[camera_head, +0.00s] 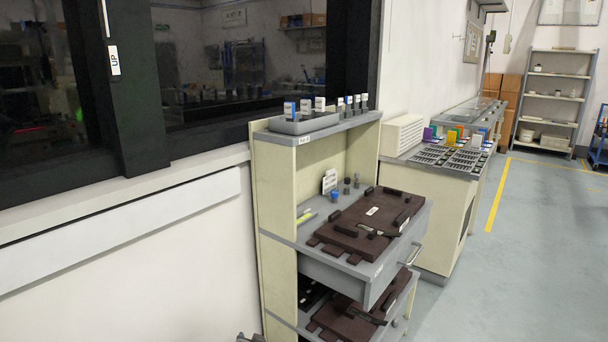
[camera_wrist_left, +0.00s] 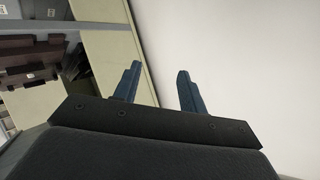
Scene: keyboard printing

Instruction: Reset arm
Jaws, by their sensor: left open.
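My left gripper (camera_wrist_left: 158,78) shows in the left wrist view with its two blue fingers apart and nothing between them. Beyond the fingers are the cream side panel of the shelf unit (camera_wrist_left: 111,58) and the white wall (camera_wrist_left: 235,60). In the head view, only a small grey part at the bottom edge, left of the shelf unit (camera_head: 275,190), may be the tips of this gripper. My right gripper is in neither view.
Dark brown trays (camera_head: 365,224) lie on the unit's grey shelves. A grey holder (camera_head: 303,124) with small bottles stands on top. Behind is a counter (camera_head: 432,205) with colourful items. Open grey floor (camera_head: 540,250) lies to the right.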

